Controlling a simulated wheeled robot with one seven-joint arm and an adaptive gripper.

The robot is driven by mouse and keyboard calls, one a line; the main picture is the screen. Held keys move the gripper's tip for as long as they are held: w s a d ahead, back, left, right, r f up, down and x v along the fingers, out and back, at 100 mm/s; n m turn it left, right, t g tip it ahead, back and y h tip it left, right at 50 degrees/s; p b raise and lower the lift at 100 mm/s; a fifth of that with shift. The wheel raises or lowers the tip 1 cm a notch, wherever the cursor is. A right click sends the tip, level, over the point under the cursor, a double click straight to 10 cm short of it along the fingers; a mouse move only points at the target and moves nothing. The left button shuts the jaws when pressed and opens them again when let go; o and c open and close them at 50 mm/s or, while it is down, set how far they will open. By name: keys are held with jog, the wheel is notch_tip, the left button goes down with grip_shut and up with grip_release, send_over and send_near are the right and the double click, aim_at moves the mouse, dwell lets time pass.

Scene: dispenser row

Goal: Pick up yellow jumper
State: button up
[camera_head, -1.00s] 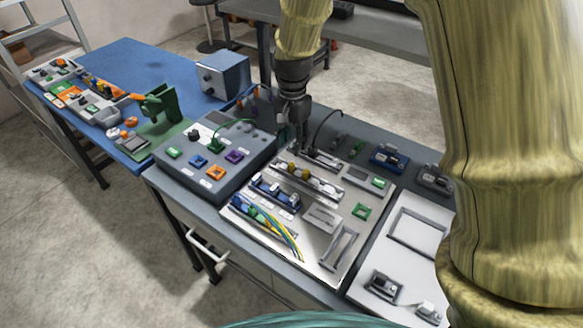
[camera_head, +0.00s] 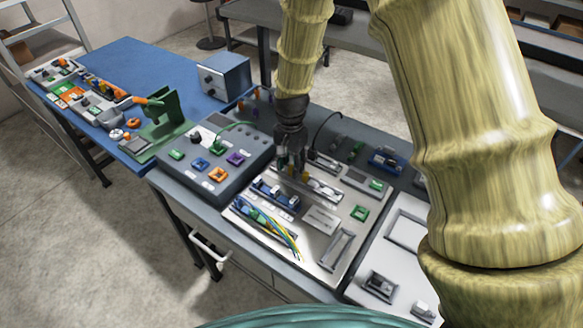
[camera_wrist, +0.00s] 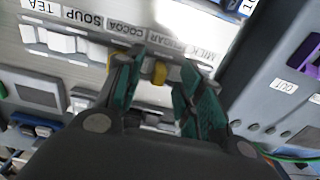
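My gripper (camera_head: 291,152) is low over the silver dispenser panel (camera_head: 318,220), pointing down at a rail with small yellow jumpers. In the wrist view my gripper (camera_wrist: 160,66) is open, with its teal fingers apart. One yellow jumper (camera_wrist: 160,73) shows between the fingertips, near the COCOA and SUGAR labels. I cannot tell whether either finger touches it. A second yellow piece (camera_wrist: 111,56) shows beside the left finger, partly hidden by it. In the head view a yellow jumper (camera_head: 304,176) stands just below the fingers.
A blue connector block (camera_head: 275,193) and a bundle of coloured wires (camera_head: 268,228) lie in front on the panel. A grey button box (camera_head: 215,160) stands to the left, with a green cable. White pieces (camera_wrist: 62,42) sit along the rail in the wrist view.

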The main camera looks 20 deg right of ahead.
aim_at(291, 167)
jog(key=shift+f, duration=0.2)
jog(key=c, duration=0.8)
notch_tip(291, 167, up, 10)
jog(key=b, duration=0.3)
dwell(0.3)
jog(key=shift+r+p, duration=0.9)
jog(key=shift+r, duration=0.2)
dwell(1.2)
